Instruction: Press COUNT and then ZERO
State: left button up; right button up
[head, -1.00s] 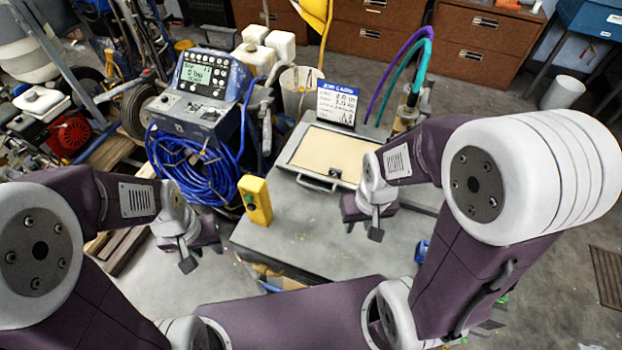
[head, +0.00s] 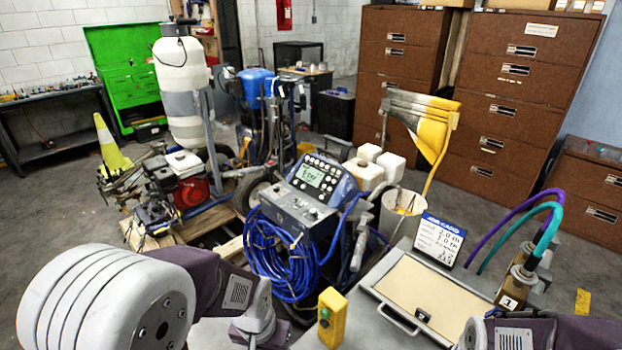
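The striper's control console (head: 318,180) stands at the middle of the head view, tilted up on the machine. It has a lit greenish display (head: 311,176) and several round pale buttons around it. The button labels are too small to read, so I cannot tell which are COUNT and ZERO. My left gripper's body (head: 262,332) shows at the bottom edge, below and left of the console and well apart from it; its fingers are cut off. My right arm's wrist only just shows at the bottom right, and its gripper is out of the picture.
Below the console are a lower switch panel (head: 297,206) and coiled blue hose (head: 280,262). A yellow box with a green button (head: 331,318) stands on the grey bench. A blue-headed job card (head: 438,240), a tan panel (head: 435,298) and purple and teal hoses (head: 540,230) lie right.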

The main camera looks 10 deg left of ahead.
pick_arm(q)
jog(key=shift+c, duration=0.3)
grip_shut()
dwell(1.6)
